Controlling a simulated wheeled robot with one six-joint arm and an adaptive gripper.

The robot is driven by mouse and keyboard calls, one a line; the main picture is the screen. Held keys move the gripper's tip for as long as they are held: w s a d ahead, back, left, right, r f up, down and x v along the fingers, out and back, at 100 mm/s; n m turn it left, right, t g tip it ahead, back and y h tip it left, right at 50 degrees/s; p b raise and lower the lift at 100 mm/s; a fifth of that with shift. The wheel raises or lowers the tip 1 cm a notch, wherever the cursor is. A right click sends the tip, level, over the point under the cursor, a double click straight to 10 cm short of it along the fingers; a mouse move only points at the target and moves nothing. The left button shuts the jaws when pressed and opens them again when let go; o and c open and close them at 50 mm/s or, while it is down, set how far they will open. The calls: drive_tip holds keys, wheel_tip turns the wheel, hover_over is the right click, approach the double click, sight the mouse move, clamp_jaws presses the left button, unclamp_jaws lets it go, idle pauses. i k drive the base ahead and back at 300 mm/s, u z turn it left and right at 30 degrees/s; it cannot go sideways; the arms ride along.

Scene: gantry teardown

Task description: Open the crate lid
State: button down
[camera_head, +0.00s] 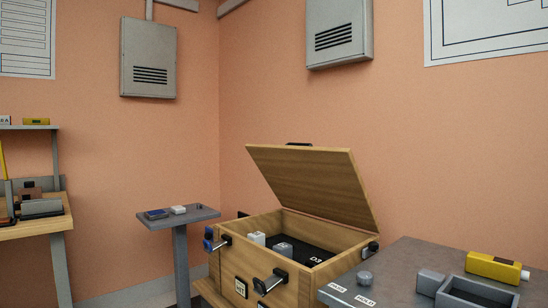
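The wooden crate (235,262) stands right of centre, with black and silver latches or handles at its front and corners. Its lid (318,185) is raised and leans back, with the underside showing and the crate mouth open. A black grip (299,144) shows at the lid's top edge. Inside lie a white block (257,238), a grey block (283,249) and a dark insert marked D3. The crate's front right part is cut off by the grey table. My gripper is not in this view.
A grey table (400,262) at front right bears a yellow device (497,266), a grey tray (480,290) and small parts. A small pedestal stand (180,217) is left of the crate. A wooden workbench (45,222) stands at far left.

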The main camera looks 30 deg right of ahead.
sight(327, 183)
drive_tip(key=u, duration=0.65)
drive_tip(key=i, duration=0.95)
drive_tip(key=z, duration=0.55)
